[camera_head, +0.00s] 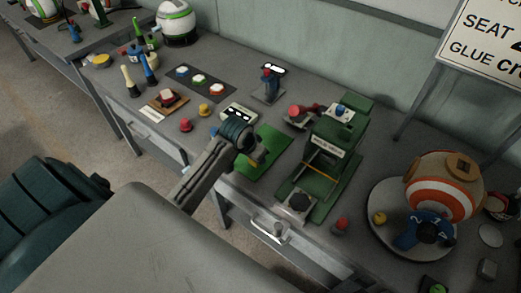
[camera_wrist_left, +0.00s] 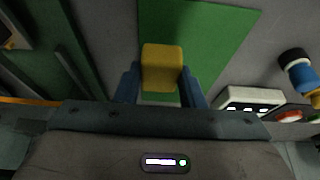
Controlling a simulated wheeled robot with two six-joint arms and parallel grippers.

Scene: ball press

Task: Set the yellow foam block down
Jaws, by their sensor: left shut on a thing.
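The yellow foam block (camera_wrist_left: 162,67) is in the left wrist view, between the two blue fingers of my left gripper (camera_wrist_left: 160,84). The gripper is shut on it. Behind the block is a flat green mat (camera_wrist_left: 220,32). I cannot tell whether the block touches the mat. In the head view my left gripper (camera_head: 254,154) is over the left part of the green mat (camera_head: 268,160), and its wrist hides most of the block. My right gripper is not in view.
A green press (camera_head: 325,160) stands right of the mat. A white box with a display (camera_head: 238,113) is behind the wrist. Red and yellow knobs (camera_head: 186,125) stand to the left. An orange-striped ball (camera_head: 443,190) sits on a round tray at the right.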

